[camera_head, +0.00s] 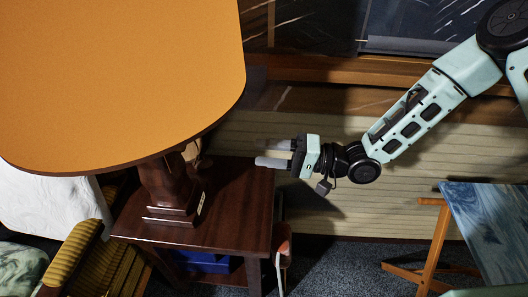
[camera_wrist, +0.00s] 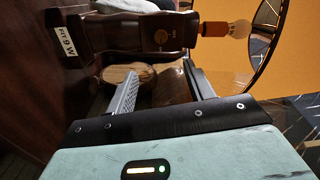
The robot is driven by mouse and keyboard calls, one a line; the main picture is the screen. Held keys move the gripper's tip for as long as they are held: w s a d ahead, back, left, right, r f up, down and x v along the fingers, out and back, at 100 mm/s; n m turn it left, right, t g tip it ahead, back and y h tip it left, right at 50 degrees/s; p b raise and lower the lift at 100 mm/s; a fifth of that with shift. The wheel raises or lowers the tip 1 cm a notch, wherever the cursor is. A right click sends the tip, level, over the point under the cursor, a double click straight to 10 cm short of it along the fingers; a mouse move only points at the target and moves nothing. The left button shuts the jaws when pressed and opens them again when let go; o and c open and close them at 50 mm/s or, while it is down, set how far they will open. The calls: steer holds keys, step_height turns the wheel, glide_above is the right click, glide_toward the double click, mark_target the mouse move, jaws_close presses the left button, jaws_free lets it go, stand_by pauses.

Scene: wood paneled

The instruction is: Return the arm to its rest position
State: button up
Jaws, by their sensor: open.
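My gripper (camera_head: 272,153) is pale green with grey fingers. It is open and empty, raised at the right side of a dark wooden side table (camera_head: 240,215) and pointing left toward a lamp. The lamp has a large orange shade (camera_head: 120,75) and a dark wooden base (camera_head: 170,195) standing on the table. In the wrist view, my gripper's fingers (camera_wrist: 160,85) are spread apart. The lamp base (camera_wrist: 130,35) and a light bulb (camera_wrist: 238,29) show beyond them. A round wooden object (camera_wrist: 130,74) shows behind the fingers. My arm reaches in from the upper right.
A yellow-striped armchair (camera_head: 85,245) stands left of the table. A blue-topped wooden folding table (camera_head: 485,225) stands at right. A blue item (camera_head: 205,262) lies on the side table's lower shelf. Carpet (camera_head: 340,265) is open between the tables. A panelled wall (camera_head: 420,180) is behind.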

steer(key=s+d+r+n+h+p, duration=0.3)
steer(key=s+d+r+h+p, duration=0.2)
steer(key=s+r+h, duration=0.4)
steer(key=s+d+r+n+g+h+p, duration=0.1)
steer(key=s+d+r+n+h+p, duration=0.2)
steer(key=s+d+r+h+p, duration=0.2)
steer(key=s+d+r+h, duration=0.3)
steer(key=s+r+h, duration=0.1)
steer(key=s, duration=0.3)
steer(key=shift+s+d+r+g, duration=0.25)
steer(key=shift+d+r+g, duration=0.05)
steer(key=shift+r, duration=0.05)
